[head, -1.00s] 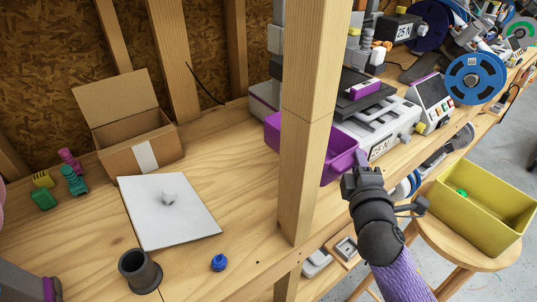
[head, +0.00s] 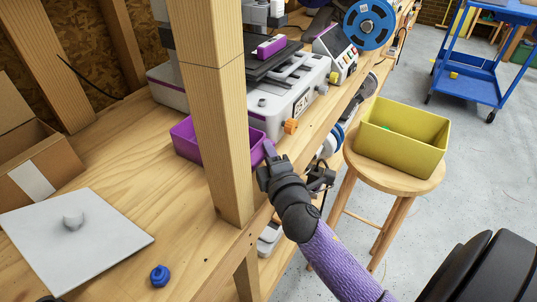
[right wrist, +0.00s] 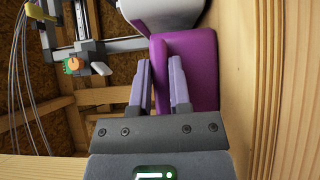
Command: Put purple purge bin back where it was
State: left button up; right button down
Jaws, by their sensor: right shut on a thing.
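The purple purge bin (head: 187,140) sits on the wooden bench, beside the white printer (head: 285,100). A wooden post hides the middle of the bin, so it shows on both sides of the post. My right gripper (head: 268,165) is at the bin's near right end and is shut on its wall. In the right wrist view the purple bin (right wrist: 190,55) shows behind and between the fingers (right wrist: 162,85). The bin looks upright; I cannot tell whether its base touches the bench.
The wooden post (head: 212,130) stands close left of my right gripper. A yellow bin (head: 400,145) stands on a round stool (head: 385,172) at right. A white plate (head: 75,245), a blue knob (head: 160,276) and a cardboard box (head: 40,165) are on the left bench.

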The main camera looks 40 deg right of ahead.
jog(key=c, duration=0.6)
grip_release()
jog(key=shift+r, duration=0.15)
jog(key=v, duration=1.2)
